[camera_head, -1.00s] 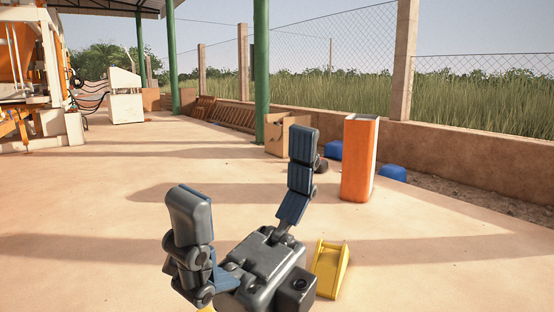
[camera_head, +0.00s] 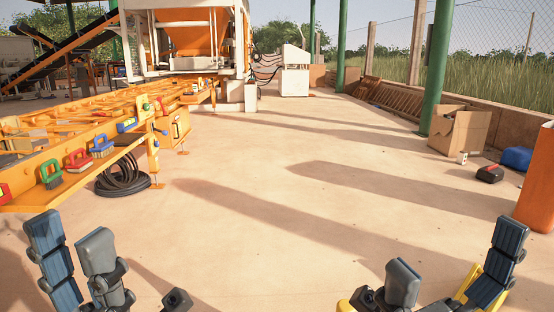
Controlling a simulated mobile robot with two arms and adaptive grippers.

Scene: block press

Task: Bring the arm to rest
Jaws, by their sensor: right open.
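My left gripper (camera_head: 70,244) is at the lower left edge of the head view. Its dark grey, blue-padded fingers point up and stand apart, with nothing seen between them. My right gripper (camera_head: 450,268) is at the lower right. Its two fingers are spread wide and empty. The lower parts of both grippers are cut off by the bottom edge. No object is held in either one.
An orange rack (camera_head: 75,128) with several coloured-handled tools stands at the left. A black hose coil (camera_head: 122,178) lies by it. A cardboard box (camera_head: 460,130), a blue object (camera_head: 516,158) and an orange bin (camera_head: 538,180) stand at right. The middle floor is clear.

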